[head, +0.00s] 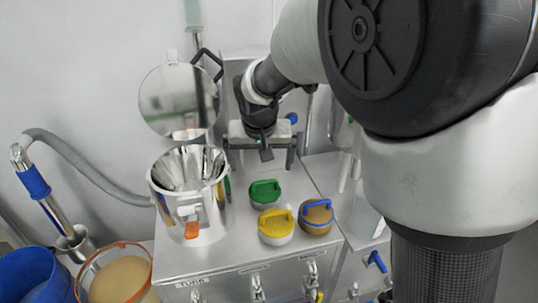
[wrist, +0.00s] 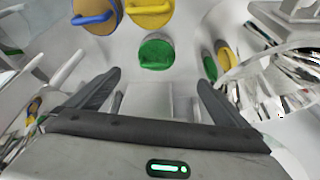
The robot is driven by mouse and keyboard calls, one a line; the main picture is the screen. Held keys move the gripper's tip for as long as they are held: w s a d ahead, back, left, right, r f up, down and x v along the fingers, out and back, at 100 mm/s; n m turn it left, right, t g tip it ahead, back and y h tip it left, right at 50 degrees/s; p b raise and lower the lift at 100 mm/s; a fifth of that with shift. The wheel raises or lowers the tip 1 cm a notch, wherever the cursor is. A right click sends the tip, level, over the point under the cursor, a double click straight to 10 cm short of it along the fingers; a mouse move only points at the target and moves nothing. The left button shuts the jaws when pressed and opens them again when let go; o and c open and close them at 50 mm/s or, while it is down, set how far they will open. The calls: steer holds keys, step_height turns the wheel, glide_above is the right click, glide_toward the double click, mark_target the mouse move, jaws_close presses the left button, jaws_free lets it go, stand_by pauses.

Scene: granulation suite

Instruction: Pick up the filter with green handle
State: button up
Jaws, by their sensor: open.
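The filter with green handle (head: 265,192) stands upright on the steel machine top, right of the open steel vessel. In the wrist view it shows as a green disc (wrist: 157,53) near the top middle, beyond the fingertips. My gripper (head: 262,150) is open and empty, above and behind the green filter in the head view. Its two fingers also show in the wrist view (wrist: 158,82), spread wide apart with a clear gap between them and the filter.
A yellow-handled filter (head: 276,226) and a blue-handled brown filter (head: 316,216) stand close to the green one. The steel vessel (head: 190,205) with an orange latch stands to the left, its round lid (head: 165,100) raised. A blue bucket (head: 35,275) is at lower left.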

steer(key=b, duration=0.2)
glide_above(265, 191)
steer(key=s, duration=0.2)
steer(key=f, duration=1)
steer(key=shift+s+a+f, duration=0.15)
steer(key=shift+a+f, duration=0.1)
steer(key=shift+a, duration=0.05)
steer(key=x, duration=0.1)
steer(key=b+x, duration=0.1)
steer(key=x, duration=0.3)
steer(key=shift+d+f, duration=0.2)
steer(key=shift+d, duration=0.15)
steer(key=shift+r, duration=0.1)
steer(key=c, duration=1.2)
